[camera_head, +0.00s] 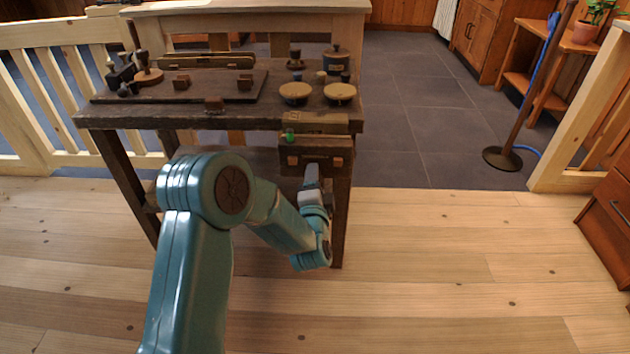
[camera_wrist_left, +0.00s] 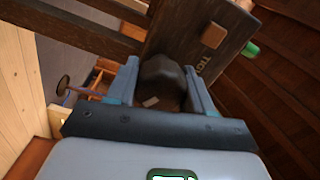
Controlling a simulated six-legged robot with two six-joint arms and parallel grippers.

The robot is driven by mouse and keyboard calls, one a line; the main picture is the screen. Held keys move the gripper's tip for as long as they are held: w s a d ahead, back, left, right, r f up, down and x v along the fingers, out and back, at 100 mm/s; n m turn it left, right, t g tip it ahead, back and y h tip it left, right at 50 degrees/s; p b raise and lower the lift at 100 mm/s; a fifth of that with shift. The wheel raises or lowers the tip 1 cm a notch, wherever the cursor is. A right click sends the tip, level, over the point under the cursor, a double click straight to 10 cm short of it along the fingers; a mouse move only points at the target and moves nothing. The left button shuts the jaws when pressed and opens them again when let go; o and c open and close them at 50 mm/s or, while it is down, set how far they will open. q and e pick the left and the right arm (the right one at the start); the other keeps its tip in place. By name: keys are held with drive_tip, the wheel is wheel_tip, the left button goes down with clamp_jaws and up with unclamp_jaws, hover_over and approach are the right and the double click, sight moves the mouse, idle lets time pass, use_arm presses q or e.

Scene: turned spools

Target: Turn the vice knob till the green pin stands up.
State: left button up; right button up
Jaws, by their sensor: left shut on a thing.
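The vice (camera_head: 300,157) is a dark wooden block on the front of the workbench, near its right end. A small green pin (camera_head: 289,136) shows at the vice's upper left; its tilt is hard to tell there. In the left wrist view the green pin (camera_wrist_left: 250,49) pokes out past the edge of the dark vice face (camera_wrist_left: 225,55). My left gripper (camera_head: 312,170) reaches the vice from the front. In the wrist view its fingers stand on both sides of the dark faceted knob (camera_wrist_left: 162,72) and are shut on it. The head view hides the knob behind the gripper.
The workbench top (camera_head: 220,120) carries two round tan discs (camera_head: 295,92), a dark lidded pot (camera_head: 336,60) and several small wooden pieces. A pale railing (camera_head: 60,90) stands at left. A stand with a round base (camera_head: 502,158) is at right. The floor in front is clear.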

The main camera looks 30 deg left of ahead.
use_arm(q)
drive_tip(key=m, duration=0.4)
drive_tip(key=shift+d+f+m+p, duration=0.15)
drive_tip(key=shift+d+m+p, duration=0.05)
drive_tip(key=shift+m+p, duration=0.1)
drive_tip(key=shift+d+f+m, duration=0.1)
drive_tip(key=shift+f+m, duration=0.05)
drive_tip(key=shift+m, duration=1.25)
drive_tip(key=o, duration=1)
drive_tip(key=shift+d, duration=0.1)
drive_tip(key=shift+a, duration=0.25)
drive_tip(key=shift+s, duration=0.1)
